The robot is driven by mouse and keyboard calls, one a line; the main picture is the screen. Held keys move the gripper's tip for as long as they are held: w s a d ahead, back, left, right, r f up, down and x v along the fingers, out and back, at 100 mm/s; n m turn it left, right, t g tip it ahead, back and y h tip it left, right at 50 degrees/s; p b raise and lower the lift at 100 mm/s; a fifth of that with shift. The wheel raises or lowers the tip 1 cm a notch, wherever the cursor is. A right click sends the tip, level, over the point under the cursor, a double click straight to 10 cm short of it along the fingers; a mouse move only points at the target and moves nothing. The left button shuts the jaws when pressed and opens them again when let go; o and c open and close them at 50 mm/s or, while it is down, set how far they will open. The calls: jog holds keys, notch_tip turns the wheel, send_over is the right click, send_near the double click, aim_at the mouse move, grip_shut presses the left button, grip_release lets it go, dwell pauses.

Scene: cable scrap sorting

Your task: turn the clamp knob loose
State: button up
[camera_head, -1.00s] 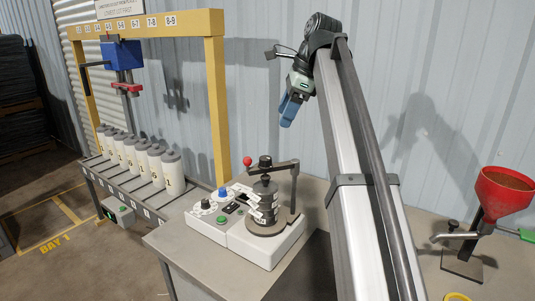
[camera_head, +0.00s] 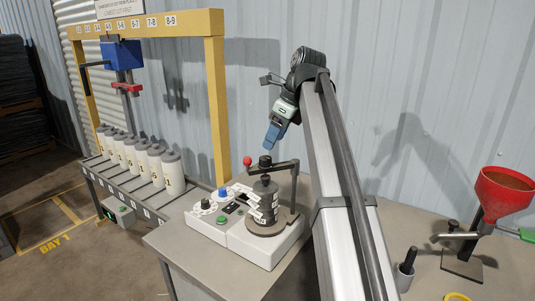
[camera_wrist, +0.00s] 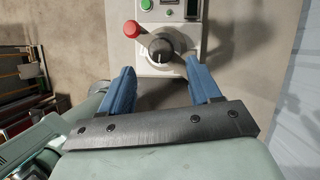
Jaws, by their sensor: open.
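The clamp knob (camera_head: 265,161) is a dark round knob on top of the clamp arm (camera_head: 284,166), above a dark stack with white tags (camera_head: 265,190). In the wrist view the knob (camera_wrist: 161,47) shows from above, ahead of and between the blue fingers, apart from both. My gripper (camera_head: 270,147) is open and empty, tilted downward just above the knob in the head view. It also shows in the wrist view (camera_wrist: 160,66). A red ball handle (camera_head: 247,160) sits to the left of the knob (camera_wrist: 131,29).
The clamp stands on a white panel (camera_head: 226,221) with dials and a green button. Several white cylinders (camera_head: 153,164) stand on a rack at left under a yellow frame (camera_head: 218,100). A red funnel (camera_head: 503,190) and a black-handled holder (camera_head: 405,272) are at right.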

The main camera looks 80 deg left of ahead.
aim_at(266, 157)
jog(key=shift+x, duration=3.15)
jog(key=c, duration=1.1)
jog(key=shift+o, duration=0.2)
jog(key=shift+n, duration=0.3)
jog(key=n+h, duration=0.1)
jog(key=n, duration=0.2)
jog(key=shift+a+g, duration=0.15)
jog(key=shift+g, duration=0.15)
jog(key=shift+n+h, duration=0.9)
jog(key=shift+n, duration=1.1)
